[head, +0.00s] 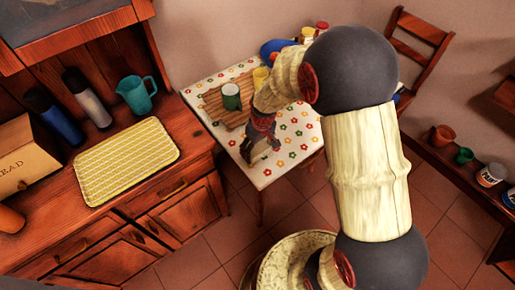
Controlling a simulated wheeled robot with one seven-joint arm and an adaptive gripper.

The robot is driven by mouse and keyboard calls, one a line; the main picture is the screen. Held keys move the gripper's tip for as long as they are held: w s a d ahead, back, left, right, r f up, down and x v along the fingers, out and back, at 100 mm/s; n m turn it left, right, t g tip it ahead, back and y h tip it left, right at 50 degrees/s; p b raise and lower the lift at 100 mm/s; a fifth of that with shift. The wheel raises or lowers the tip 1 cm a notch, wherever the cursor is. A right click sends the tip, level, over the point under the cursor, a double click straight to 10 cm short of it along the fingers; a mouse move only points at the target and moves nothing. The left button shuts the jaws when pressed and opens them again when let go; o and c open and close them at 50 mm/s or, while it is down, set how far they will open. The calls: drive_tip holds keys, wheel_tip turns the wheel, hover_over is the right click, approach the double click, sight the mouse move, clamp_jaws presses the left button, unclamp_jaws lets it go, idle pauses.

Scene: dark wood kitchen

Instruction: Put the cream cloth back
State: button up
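I cannot make out a cream cloth for certain in the head view. My gripper (259,150) points down over the front part of the flower-dotted white table (221,85). Its dark fingers are small in the picture, and I cannot tell whether they are open or hold something. My arm hides the right part of the table and whatever lies there. A yellow patterned tray or mat (127,160) lies flat on the wooden counter at the left.
The table bears a wooden board (213,103), a green cup (231,97), a yellow cup (261,77) and a blue item (276,47). The counter holds a teal jug (138,94), bottles (88,97) and a bread box (24,155). A chair (418,45) and a shelf with pots (442,136) stand right.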

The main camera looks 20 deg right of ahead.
drive_tip(key=o, duration=0.4)
drive_tip(key=shift+c, duration=0.2)
drive_tip(key=shift+r, duration=0.1)
wheel_tip(320, 180, up, 12)
drive_tip(key=s+p, duration=0.1)
drive_tip(key=p, duration=0.3)
wheel_tip(320, 180, up, 15)
drive_tip(key=m+t, duration=0.2)
hover_over(260, 151)
drive_tip(key=s, duration=0.8)
drive_tip(key=s+r+m+t, duration=0.1)
drive_tip(key=s+r, duration=0.5)
drive_tip(key=s, duration=0.6)
drive_tip(key=shift+s+a+r+m+t, duration=0.3)
drive_tip(key=shift+r+t, duration=0.1)
drive_tip(key=shift+t, duration=0.2)
